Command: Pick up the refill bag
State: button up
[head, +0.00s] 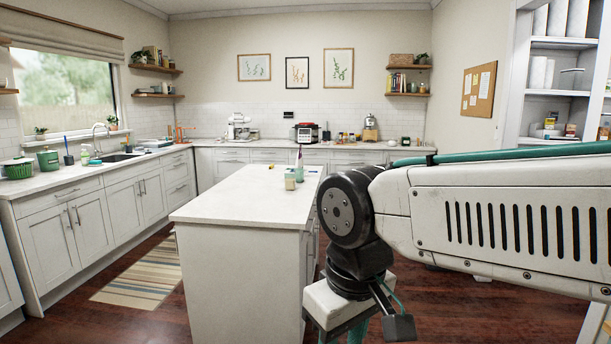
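I cannot pick out the refill bag for certain. A small upright white item (299,168), too small to identify, stands on the far part of the white island counter (245,197). A pale green container (290,180) stands just in front of it. My gripper (342,318) hangs at the bottom edge of the head view, to the right of the island. Its lower part is cut off, so its fingertips and anything between them are hidden.
My arm crosses the right side and hides part of the room. A striped rug (140,279) lies left of the island. Right, an open shelf unit (560,85) holds paper rolls and small goods. Counters line the left and back walls. The near island top is clear.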

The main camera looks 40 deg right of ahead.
aim_at(299, 162)
jog(key=z, duration=0.75)
jog(key=i, duration=1.35)
jog(key=z, duration=1.25)
jog(key=i, duration=4.05)
jog(key=u, duration=1.3)
jog(key=i, duration=1.35)
jog(key=u, duration=1.05)
jog(key=i, duration=0.2)
jog(key=u, duration=0.1)
